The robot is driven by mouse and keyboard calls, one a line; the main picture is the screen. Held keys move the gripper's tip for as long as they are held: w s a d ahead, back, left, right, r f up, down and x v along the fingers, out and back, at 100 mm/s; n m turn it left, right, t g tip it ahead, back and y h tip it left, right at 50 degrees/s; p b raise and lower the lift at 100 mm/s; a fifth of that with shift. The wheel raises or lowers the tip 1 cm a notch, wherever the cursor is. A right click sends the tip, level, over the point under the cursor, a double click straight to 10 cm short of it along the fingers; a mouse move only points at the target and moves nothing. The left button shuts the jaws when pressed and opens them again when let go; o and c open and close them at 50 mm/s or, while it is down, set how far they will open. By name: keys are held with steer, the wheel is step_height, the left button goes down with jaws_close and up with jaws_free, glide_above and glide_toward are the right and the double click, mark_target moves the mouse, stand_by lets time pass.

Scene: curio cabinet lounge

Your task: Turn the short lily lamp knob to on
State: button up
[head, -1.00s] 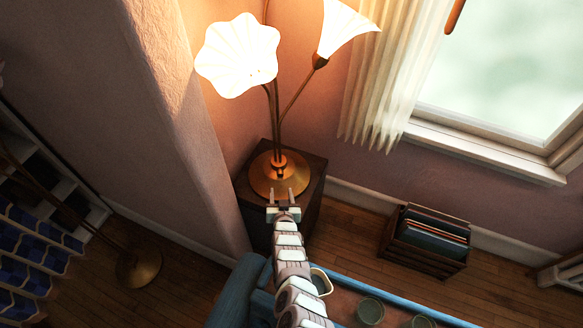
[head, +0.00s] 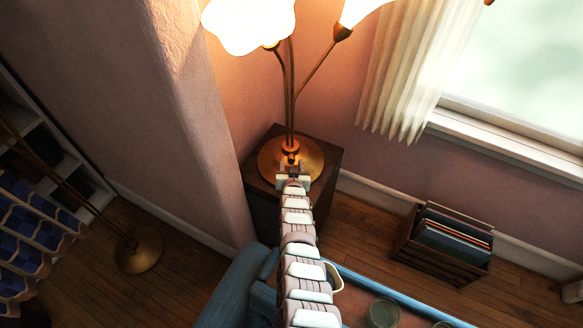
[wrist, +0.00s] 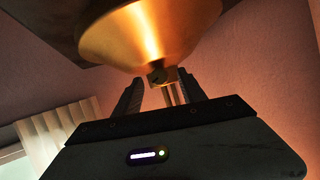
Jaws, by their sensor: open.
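The short lily lamp (head: 272,160) has a round brass base, thin bent stems and glowing white flower shades (head: 250,22). It stands on a dark side table (head: 327,162). Its brass base (wrist: 152,30) also shows large in the wrist view. A small brass knob piece (wrist: 172,84) with a dark round spot beside it shows at the base's edge, between my fingers. My gripper (head: 292,167) is at the front of the base, fingers open. In the wrist view the gripper (wrist: 160,82) has one finger on each side of the knob. I cannot tell whether they touch it.
A textured wall (head: 205,130) stands close on the left. A blue-edged piece of furniture (head: 235,290) with glass cups lies below my arm. A wooden crate of records (head: 445,240) is on the floor at right. A floor lamp base (head: 138,250) stands at left.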

steer(key=shift+b+x, duration=0.55)
steer(key=shift+x, duration=0.25)
jaws_close()
